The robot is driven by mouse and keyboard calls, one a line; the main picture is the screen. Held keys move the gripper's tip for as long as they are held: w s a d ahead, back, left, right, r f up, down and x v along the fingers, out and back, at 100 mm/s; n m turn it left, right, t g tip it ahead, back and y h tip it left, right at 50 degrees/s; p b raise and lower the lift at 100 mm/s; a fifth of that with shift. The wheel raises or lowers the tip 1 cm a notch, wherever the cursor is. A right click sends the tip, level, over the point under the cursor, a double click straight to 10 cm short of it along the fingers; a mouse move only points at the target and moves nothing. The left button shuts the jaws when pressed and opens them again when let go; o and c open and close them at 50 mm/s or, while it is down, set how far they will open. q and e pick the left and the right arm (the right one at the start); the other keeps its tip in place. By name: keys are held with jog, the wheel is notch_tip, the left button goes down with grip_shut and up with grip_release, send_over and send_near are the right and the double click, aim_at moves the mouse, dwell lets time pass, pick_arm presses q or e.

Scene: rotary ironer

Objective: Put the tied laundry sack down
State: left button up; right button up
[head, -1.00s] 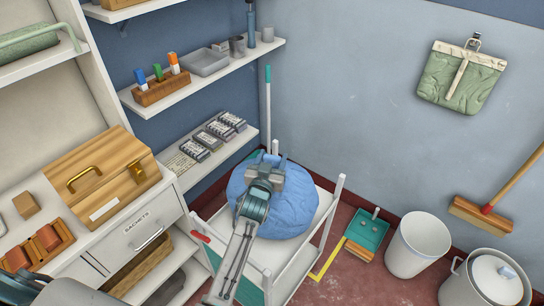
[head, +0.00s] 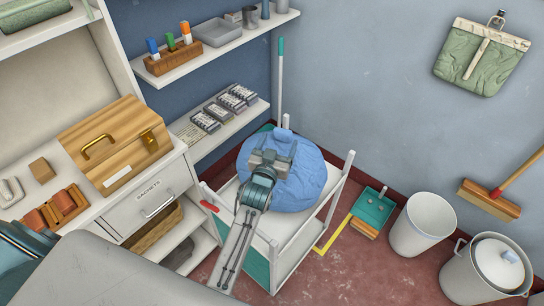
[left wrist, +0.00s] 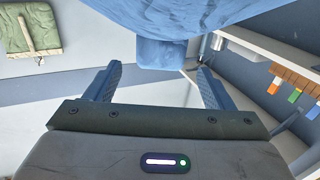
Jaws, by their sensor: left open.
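The tied laundry sack (head: 308,178) is a round, pale blue bundle sitting on the white trolley (head: 299,245). Its small tied neck (head: 284,133) stands out on the far side, and part of the sack is hidden by my arm. My left gripper (head: 272,153) is in front of the sack in the head view, open and empty. In the left wrist view the sack (left wrist: 215,14) fills the top. Its neck (left wrist: 160,54) shows just beyond the gap between my spread left fingers. My right gripper cannot be made out.
A wooden box (head: 116,147) stands on the drawer counter at left. Shelves with small packets (head: 218,108) run behind the trolley. A dustpan (head: 372,208), a white bin (head: 423,225) and a lidded pot (head: 487,270) stand on the floor at right.

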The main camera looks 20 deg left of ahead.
pick_arm(q)
jog(key=s, duration=0.7)
jog(key=shift+d, duration=0.15)
jog(key=shift+f, duration=0.1)
